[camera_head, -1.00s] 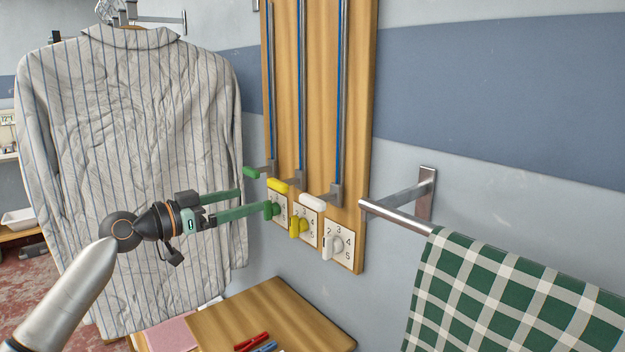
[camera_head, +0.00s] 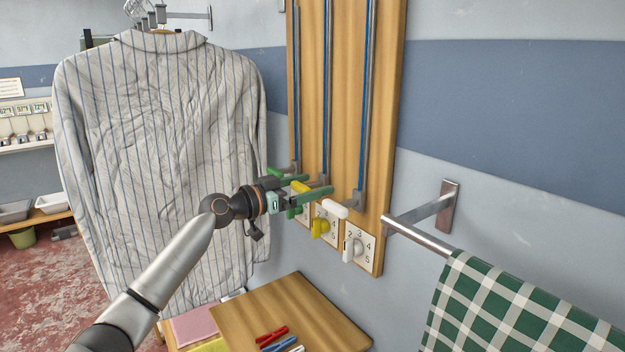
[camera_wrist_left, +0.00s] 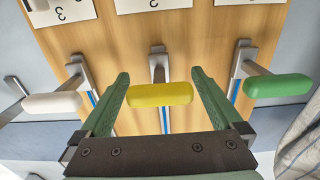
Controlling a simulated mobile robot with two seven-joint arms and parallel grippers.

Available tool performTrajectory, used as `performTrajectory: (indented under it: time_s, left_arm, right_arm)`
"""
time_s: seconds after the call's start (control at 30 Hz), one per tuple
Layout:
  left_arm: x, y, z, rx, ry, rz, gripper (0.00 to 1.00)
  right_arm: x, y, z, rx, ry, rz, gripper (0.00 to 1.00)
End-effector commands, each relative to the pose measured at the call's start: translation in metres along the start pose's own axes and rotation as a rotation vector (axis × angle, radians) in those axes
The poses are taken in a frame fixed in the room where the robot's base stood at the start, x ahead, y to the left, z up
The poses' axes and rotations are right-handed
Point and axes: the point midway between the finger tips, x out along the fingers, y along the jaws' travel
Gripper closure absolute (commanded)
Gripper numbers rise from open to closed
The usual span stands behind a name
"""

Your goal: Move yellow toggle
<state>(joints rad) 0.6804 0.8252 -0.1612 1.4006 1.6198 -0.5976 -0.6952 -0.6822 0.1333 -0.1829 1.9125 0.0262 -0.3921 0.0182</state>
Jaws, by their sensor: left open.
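The yellow toggle (camera_head: 299,187) is a rounded bar handle on a metal slider of the wooden wall board. A yellow knob (camera_head: 320,227) sits below it on a numbered plate. My left gripper (camera_head: 317,185) is at the yellow toggle, its green fingers on either side of it. In the left wrist view, the yellow toggle (camera_wrist_left: 160,94) lies crosswise between the fingers of the open left gripper (camera_wrist_left: 160,76), with small gaps at its ends. The fingers partly hide the toggle and the green knob in the head view. My right gripper is not in view.
A white toggle (camera_head: 335,209) and a green toggle (camera_head: 276,173) flank the yellow one closely. A metal rail (camera_head: 420,238) with a checked cloth (camera_head: 520,310) juts out at right. A striped shirt (camera_head: 150,130) hangs at left. A small wooden table (camera_head: 300,310) stands below.

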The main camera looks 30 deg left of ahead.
Motion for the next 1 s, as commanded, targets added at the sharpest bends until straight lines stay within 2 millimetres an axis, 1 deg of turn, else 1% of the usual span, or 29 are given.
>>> performTrajectory:
  time_s: [0.13, 0.4, 0.47, 1.0]
  left_arm:
    - [0.0081, 0.0004, -0.0007, 0.000, 0.000, 0.000, 0.00]
    - [0.0091, 0.0002, 0.0005, 0.001, -0.001, 0.000, 0.00]
    - [0.0090, 0.0002, 0.0004, 0.001, -0.001, 0.000, 0.06]
    - [0.0087, 0.0002, 0.0004, 0.001, -0.001, 0.000, 0.66]
  right_arm:
    - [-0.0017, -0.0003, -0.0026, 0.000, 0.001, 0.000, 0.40]
    - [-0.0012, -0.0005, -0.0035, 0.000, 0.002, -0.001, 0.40]
    - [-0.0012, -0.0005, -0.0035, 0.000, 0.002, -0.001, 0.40]
    - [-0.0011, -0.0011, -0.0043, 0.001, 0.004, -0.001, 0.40]
